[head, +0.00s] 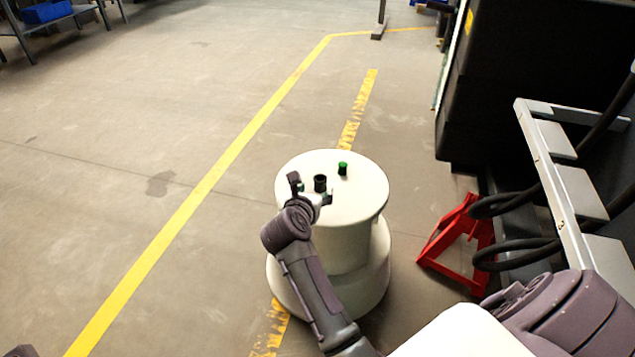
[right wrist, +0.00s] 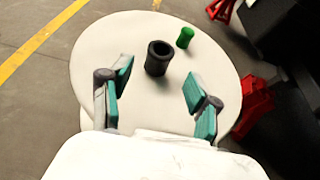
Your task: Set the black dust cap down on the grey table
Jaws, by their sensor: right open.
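The black dust cap (head: 320,183) is a small dark cylinder standing upright on the round, pale table (head: 360,208). In the right wrist view the cap (right wrist: 158,60) shows a hollow top and stands on the pale table top (right wrist: 105,45). My right gripper (head: 311,191) is at the table's near-left side, low by the cap. In the right wrist view its teal-padded fingers (right wrist: 159,88) are spread wide, one each side of the cap's line. The cap is a little beyond the fingertips, with clear gaps to both. My left gripper is not in view.
A small green cylinder (head: 342,169) stands on the table, behind and right of the cap. A red stand (head: 455,238) and black hoses (head: 515,205) are right of the table, beside a grey metal frame (head: 570,190). The floor to the left is clear.

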